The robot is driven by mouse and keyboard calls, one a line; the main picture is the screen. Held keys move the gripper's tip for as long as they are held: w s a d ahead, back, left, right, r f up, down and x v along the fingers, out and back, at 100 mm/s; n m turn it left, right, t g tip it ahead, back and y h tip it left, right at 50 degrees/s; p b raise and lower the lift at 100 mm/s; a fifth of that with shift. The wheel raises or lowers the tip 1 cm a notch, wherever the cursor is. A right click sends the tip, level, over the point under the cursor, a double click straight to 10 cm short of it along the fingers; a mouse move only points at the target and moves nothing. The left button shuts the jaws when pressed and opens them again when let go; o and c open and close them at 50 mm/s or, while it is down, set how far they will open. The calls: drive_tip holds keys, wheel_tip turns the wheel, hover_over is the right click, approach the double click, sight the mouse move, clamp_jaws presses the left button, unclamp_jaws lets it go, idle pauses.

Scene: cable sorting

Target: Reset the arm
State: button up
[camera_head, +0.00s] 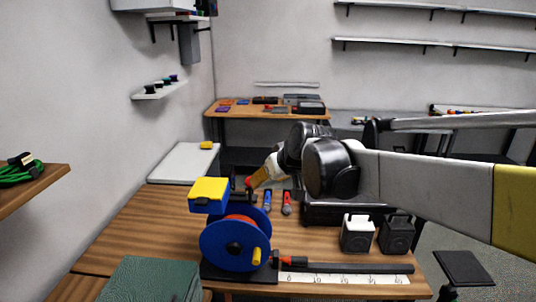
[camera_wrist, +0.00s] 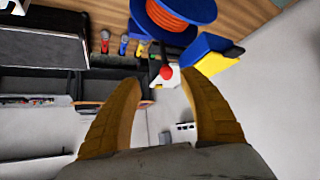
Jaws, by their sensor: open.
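My arm reaches in from the right over the wooden workbench (camera_head: 125,232). My gripper (camera_head: 252,184) shows small in the head view, pointing left beyond the cable reel. In the wrist view my gripper (camera_wrist: 161,78) has its two yellow fingers spread wide, with nothing held between them. A red knob on a black rod (camera_wrist: 166,72) shows beyond the gap between the fingertips. A blue reel (camera_head: 233,242) wound with orange cable stands at the bench front. It also shows in the wrist view (camera_wrist: 183,10). A yellow and blue block (camera_head: 209,188) sits beside the reel's top.
Two small box-shaped items, one white-topped (camera_head: 358,233) and one black (camera_head: 396,234), stand at right. A ruler strip (camera_head: 340,279) lies in front. A shelf with green cable (camera_head: 22,192) juts in at left.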

drive_tip(key=s+d+f+m+h+b, duration=0.1)
drive_tip(key=s+d+f+m+b, duration=0.1)
drive_tip(key=s+d+f, duration=0.2)
drive_tip(key=s+d+f+m+h+b, duration=0.1)
drive_tip(key=s+d+f, duration=0.4)
drive_tip(key=s+d, duration=0.5)
drive_tip(key=s+d+f+m+h+b, duration=0.2)
drive_tip(key=s+d+f, duration=0.3)
drive_tip(key=s, duration=1.1)
drive_tip(key=shift+s+d+m+g+b, duration=0.3)
drive_tip(key=shift+d+m+g, duration=0.15)
drive_tip(key=shift+d, duration=0.75)
drive_tip(key=shift+w, duration=0.1)
